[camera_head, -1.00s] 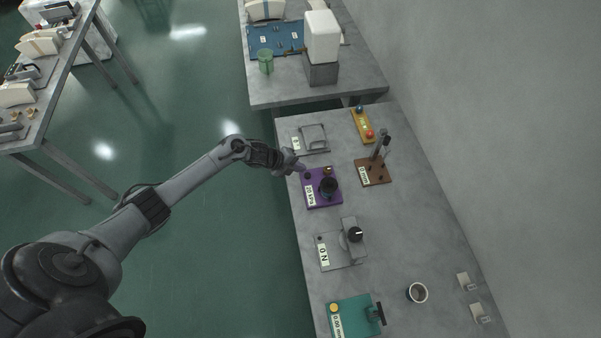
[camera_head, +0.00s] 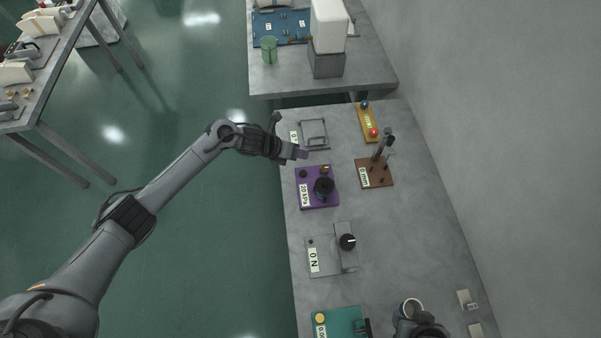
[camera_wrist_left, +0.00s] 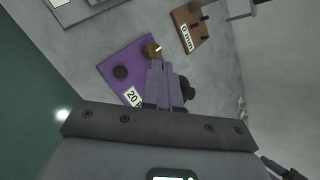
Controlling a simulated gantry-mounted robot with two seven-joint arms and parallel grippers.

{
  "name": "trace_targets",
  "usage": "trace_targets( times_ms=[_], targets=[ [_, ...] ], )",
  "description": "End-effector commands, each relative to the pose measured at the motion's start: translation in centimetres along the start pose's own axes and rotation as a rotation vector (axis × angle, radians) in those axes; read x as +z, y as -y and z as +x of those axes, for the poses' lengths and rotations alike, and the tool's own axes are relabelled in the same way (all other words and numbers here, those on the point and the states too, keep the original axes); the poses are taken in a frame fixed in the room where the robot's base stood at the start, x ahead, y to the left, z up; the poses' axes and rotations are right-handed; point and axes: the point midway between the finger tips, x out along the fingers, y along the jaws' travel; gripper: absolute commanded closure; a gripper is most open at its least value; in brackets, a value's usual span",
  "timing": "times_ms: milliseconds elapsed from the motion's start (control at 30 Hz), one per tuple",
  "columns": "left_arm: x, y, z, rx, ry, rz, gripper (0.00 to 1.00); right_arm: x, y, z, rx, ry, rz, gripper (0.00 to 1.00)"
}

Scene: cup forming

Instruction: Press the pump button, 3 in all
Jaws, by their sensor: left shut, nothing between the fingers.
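The purple pump unit (camera_head: 331,200) sits on the grey bench, its label reading 20 kPa. It carries a dark round button (camera_wrist_left: 121,73), a small brass part (camera_wrist_left: 152,50) and a black cylindrical part (camera_head: 324,188). My left gripper (camera_head: 303,154) is shut and empty, above the far edge of the unit. In the left wrist view its fingers (camera_wrist_left: 157,64) lie over the unit, tips beside the brass part, and hide part of the black cylinder. A dark part of my right arm (camera_head: 422,328) shows by the cup at the bottom edge; its fingers cannot be made out.
A grey frame fixture (camera_head: 313,134) stands beyond the pump unit. A brown stand (camera_head: 375,173) and yellow block (camera_head: 367,124) are to its right. The bench's right middle is clear.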

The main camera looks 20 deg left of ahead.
Motion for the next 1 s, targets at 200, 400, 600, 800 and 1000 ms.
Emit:
trace_targets(
  times_ms=[200,400,600,800,1000],
  targets=[
    [0.0,0.0,0.0,0.0,0.001,-0.001,1.0,-0.2,0.0,-0.1,0.0,-0.005,0.001,0.57],
    [-0.2,-0.2,0.3,0.0,0.001,-0.002,1.0,-0.2,-0.1,0.1,0.003,-0.007,-0.001,0.57],
    [-0.8,-0.8,1.1,0.0,0.001,-0.004,1.0,0.0,-0.3,0.9,0.01,-0.007,-0.009,0.57],
    [-2.0,-1.9,2.7,-0.001,0.0,-0.004,1.0,0.4,-0.4,2.2,0.012,-0.007,-0.01,0.57],
    [-3.3,-3.2,4.4,0.0,0.0,-0.003,1.0,0.8,-0.3,3.6,0.011,-0.008,-0.008,0.57]
  ],
)
